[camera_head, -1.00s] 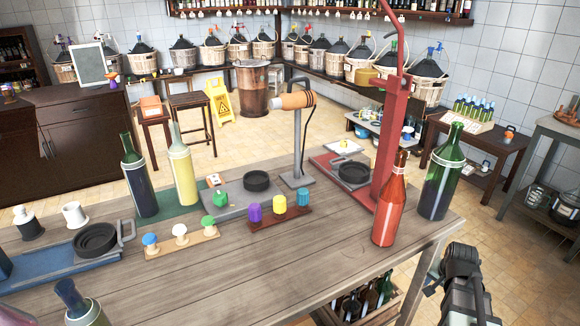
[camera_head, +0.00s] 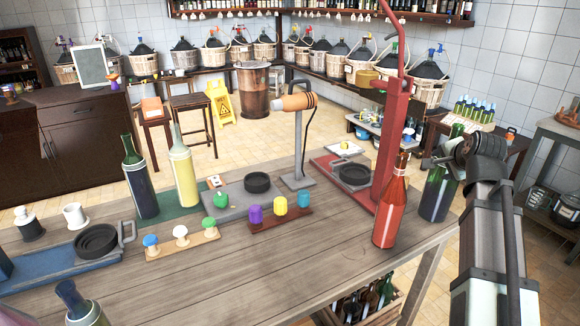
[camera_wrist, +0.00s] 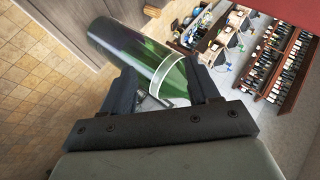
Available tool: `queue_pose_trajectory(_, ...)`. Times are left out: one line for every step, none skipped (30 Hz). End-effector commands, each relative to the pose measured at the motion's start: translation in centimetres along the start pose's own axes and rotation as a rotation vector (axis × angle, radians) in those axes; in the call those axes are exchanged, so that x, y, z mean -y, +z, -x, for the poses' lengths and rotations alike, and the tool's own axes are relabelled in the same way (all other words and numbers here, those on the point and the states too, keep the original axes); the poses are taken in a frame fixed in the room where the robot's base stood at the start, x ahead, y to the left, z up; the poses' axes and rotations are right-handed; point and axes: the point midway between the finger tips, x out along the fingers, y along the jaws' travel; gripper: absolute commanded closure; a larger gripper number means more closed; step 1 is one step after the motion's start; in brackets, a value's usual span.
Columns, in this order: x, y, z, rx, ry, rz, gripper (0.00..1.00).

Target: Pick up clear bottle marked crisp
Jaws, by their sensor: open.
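No lettering is readable on any bottle, so I cannot tell which is marked crisp. A pale, yellowish bottle (camera_head: 183,172) stands upright at the left of the wooden table. My gripper (camera_head: 450,158) is at the right, by the upper part of a dark green bottle (camera_head: 437,193), partly hiding it. In the wrist view, my open gripper (camera_wrist: 166,88) has a finger on either side of a green bottle (camera_wrist: 132,50) with a white band. Whether the fingers touch it cannot be told. A red bottle (camera_head: 390,212) stands just left of the green one.
A red stand (camera_head: 388,120) rises behind the red bottle. Another dark green bottle (camera_head: 139,180) stands beside the pale one. Coloured knobs on wooden strips and a corking lamp-like device (camera_head: 297,150) occupy the table's middle. A crate of bottles sits below.

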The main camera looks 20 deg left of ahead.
Motion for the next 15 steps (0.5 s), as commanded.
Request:
queue_pose_trajectory(3.9, 1.2, -0.1, 0.034, -0.058, -0.052, 0.4)
queue_pose_trajectory(5.8, 2.0, 0.0, 0.056, -0.089, -0.087, 0.4)
queue_pose_trajectory(8.1, 3.2, 0.1, 0.089, -0.126, -0.13, 0.4)
queue_pose_trajectory(9.9, 4.2, 0.2, 0.115, -0.152, -0.161, 0.4)
queue_pose_trajectory(11.6, 5.1, 0.3, 0.14, -0.176, -0.19, 0.4)
queue_pose_trajectory(13.8, 6.5, 0.5, 0.177, -0.203, -0.223, 0.4)
queue_pose_trajectory(15.4, 7.5, 0.6, 0.205, -0.22, -0.243, 0.4)
queue_pose_trajectory(17.0, 8.6, 0.7, 0.231, -0.236, -0.26, 0.4)
queue_pose_trajectory(19.0, 10.0, 0.8, 0.267, -0.253, -0.274, 0.4)
queue_pose_trajectory(20.4, 11.1, 1.0, 0.292, -0.263, -0.279, 0.4)
queue_pose_trajectory(21.8, 12.3, 1.1, 0.318, -0.272, -0.278, 0.4)
queue_pose_trajectory(23.6, 13.8, 1.2, 0.348, -0.279, -0.267, 0.4)
queue_pose_trajectory(24.8, 15.0, 1.2, 0.37, -0.282, -0.252, 0.4)
queue_pose_trajectory(26.0, 16.3, 1.3, 0.391, -0.283, -0.232, 0.4)
queue_pose_trajectory(27.5, 17.9, 1.3, 0.415, -0.284, -0.192, 0.4)
